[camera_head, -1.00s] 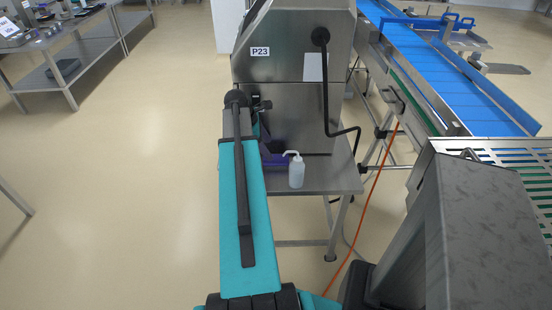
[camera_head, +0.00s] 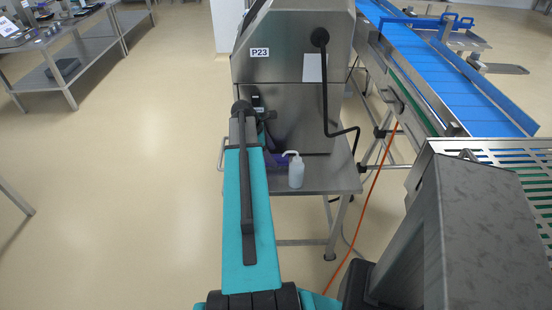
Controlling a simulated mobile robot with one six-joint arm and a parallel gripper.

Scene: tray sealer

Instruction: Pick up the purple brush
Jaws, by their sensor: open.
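The purple brush (camera_head: 278,160) shows only as a small purple patch on the steel shelf (camera_head: 325,180) at the foot of the P23 machine. It lies just left of a white squeeze bottle (camera_head: 295,170), and my arm and wrist hide much of it. My teal arm reaches forward to the shelf, with dark wrist parts showing beside its far end. My gripper's jaws are hidden behind the arm, so their distance from the brush cannot be told.
The steel P23 machine (camera_head: 285,68) rises behind the shelf, with a black bent rod (camera_head: 326,90) on its front. An orange cable (camera_head: 372,190) runs along the floor. The left floor is open.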

